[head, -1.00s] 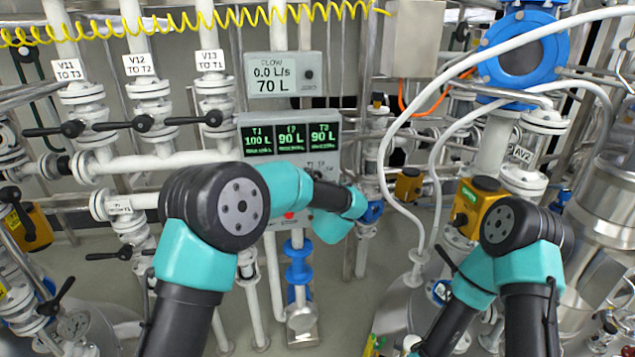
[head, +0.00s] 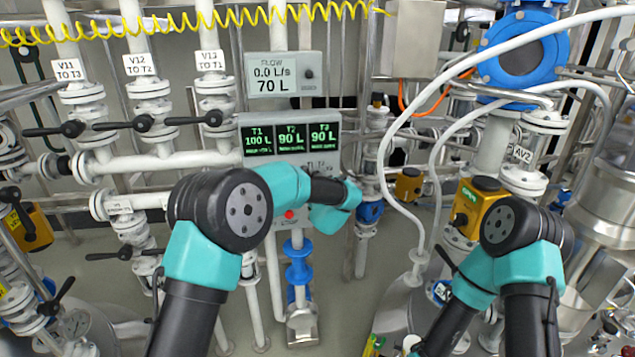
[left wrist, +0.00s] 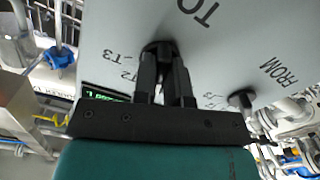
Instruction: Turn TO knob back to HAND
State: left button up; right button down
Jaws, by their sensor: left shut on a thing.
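The grey control panel (head: 335,128) stands upright in the middle of the head view. Its lower part is mostly hidden behind my left arm. In the left wrist view, the panel face (left wrist: 215,60) carries the labels TO and FROM. The dark TO knob (left wrist: 158,47) sits below the TO label, and my left gripper (left wrist: 163,60) is shut on it. The fingers cover most of the knob, so its exact pointing direction is unclear. The FROM knob (left wrist: 240,99) is to the right, apart from the gripper. My right gripper is out of view.
The panel screens read T1 100 L, T2 90 L, T3 90 L. A flow display (head: 283,75) above reads 0.0 L/s, 70 L. A red button (head: 289,214) shows below the arm. Valve levers (head: 125,125) are at left; white hoses (head: 385,150) hang at right.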

pick_arm(q)
jog(key=shift+n, duration=0.4)
grip_shut()
jog(key=n, duration=0.3)
jog(key=shift+n, duration=2.1)
jog(key=o, duration=0.7)
grip_release()
